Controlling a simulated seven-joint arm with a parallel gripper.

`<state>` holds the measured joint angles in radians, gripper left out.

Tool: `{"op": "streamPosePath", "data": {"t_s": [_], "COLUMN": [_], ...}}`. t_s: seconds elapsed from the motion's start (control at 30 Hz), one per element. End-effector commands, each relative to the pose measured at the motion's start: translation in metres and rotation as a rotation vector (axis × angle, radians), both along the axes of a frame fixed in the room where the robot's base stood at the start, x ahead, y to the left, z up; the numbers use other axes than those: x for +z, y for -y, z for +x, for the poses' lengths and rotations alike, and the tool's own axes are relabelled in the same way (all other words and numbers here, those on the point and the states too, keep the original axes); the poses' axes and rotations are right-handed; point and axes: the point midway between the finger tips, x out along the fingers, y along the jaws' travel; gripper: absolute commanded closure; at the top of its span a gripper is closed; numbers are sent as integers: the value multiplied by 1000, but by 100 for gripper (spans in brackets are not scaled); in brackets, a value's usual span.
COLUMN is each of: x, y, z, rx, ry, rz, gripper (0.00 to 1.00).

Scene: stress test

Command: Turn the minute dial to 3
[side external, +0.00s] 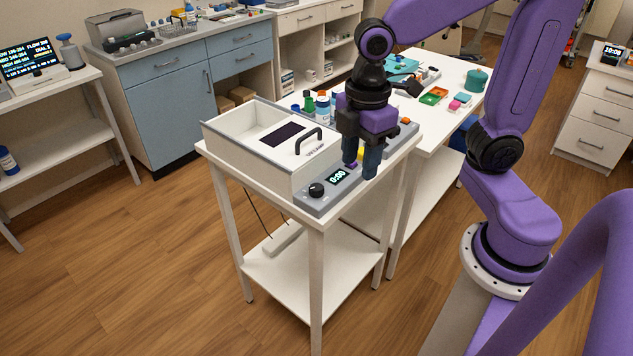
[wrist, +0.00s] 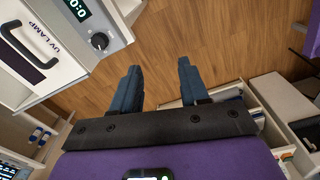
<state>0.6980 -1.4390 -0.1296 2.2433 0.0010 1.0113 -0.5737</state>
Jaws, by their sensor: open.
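The white UV lamp box (side external: 252,146) stands on a small white table, with a grey control strip along its front. A round black dial (side external: 317,190) sits at the strip's left end, beside a small display (side external: 338,176) reading 0:00. The dial (wrist: 99,41) and part of the display (wrist: 78,9) also show at the upper left of the wrist view. Its numbers are too small to read. My gripper (side external: 360,168) is open and empty, fingers down, to the right of the display and apart from the dial. In the wrist view its fingers (wrist: 158,66) have only floor between them.
The box has a black handle (side external: 309,141) on its lid and a dark window (side external: 283,134). Several bottles (side external: 322,103) stand behind my gripper. A longer white table (side external: 446,115) with coloured trays adjoins at the back right. The floor in front is clear.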

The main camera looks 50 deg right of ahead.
Motion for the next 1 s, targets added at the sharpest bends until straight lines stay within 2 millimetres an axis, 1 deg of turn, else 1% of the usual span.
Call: {"op": "streamPosePath", "data": {"t_s": [0.03,0.1,0.3,0.4,0.5,0.6,0.77,0.87,1.0], "x": [2,6,14,17,19,20,14,2,-22], "y": [0,2,16,25,32,37,39,39,39], "z": [15,35,87,107,120,128,130,129,129], "rx": [17,54,155,197,230,248,257,258,257], "ry": [-2,-1,-7,-7,-10,-9,-13,-15,-16], "rz": [-3,-4,-11,-12,-13,-13,-14,-15,-14], "gripper": [55,55,55,55,55,55,55,55,55]}}
